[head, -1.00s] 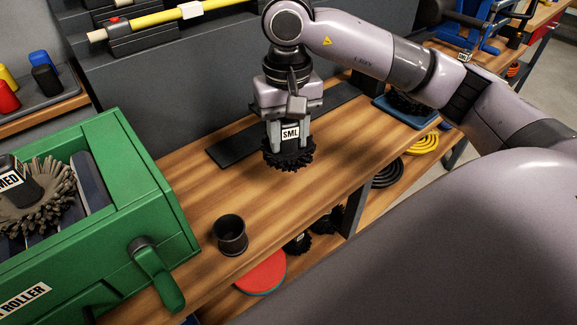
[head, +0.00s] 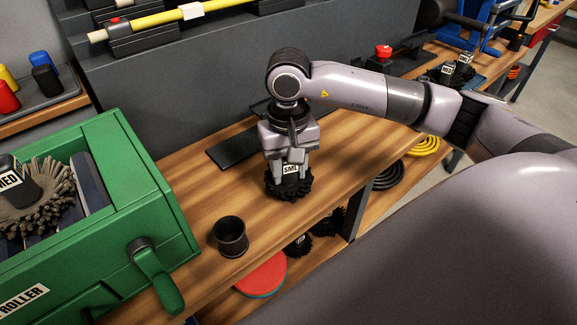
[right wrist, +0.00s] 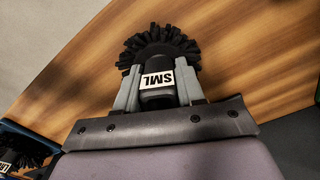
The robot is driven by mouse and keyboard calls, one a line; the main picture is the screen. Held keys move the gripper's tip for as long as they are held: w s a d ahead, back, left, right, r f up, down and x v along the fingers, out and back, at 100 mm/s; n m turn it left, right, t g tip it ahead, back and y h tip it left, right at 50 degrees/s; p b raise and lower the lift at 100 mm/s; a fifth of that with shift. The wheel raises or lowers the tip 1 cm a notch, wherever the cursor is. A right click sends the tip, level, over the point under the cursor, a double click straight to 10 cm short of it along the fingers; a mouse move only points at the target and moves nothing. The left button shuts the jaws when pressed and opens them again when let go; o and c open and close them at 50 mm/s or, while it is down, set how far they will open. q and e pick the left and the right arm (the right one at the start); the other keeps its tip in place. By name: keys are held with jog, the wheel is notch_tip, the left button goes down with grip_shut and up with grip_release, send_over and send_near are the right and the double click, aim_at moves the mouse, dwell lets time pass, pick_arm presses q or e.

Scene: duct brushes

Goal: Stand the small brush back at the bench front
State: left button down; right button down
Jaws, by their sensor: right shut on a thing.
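The small brush (head: 289,187) has a black ring of bristles and a white SML label. My right gripper (head: 289,168) is shut on its dark handle from above, bristles downward. The brush is low over the front part of the wooden bench (head: 190,188); I cannot tell if the bristles touch the wood. In the right wrist view the brush (right wrist: 155,45) sits between the two grey fingers, its label facing the camera. My left gripper is not in view.
A black cup (head: 231,237) stands on the bench in front. A green roller box (head: 130,190) with a crank is at left. A black flat plate (head: 235,148) lies behind the gripper. Other labelled brushes (head: 450,75) stand at the far right. Bare wood lies right of the brush.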

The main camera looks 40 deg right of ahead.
jog(key=c, duration=0.7)
grip_release()
jog(key=shift+r+p, duration=0.25)
jog(key=shift+p, duration=0.25)
notch_tip(320, 180, up, 12)
jog(key=shift+f, duration=0.1)
jog(key=shift+s, duration=0.1)
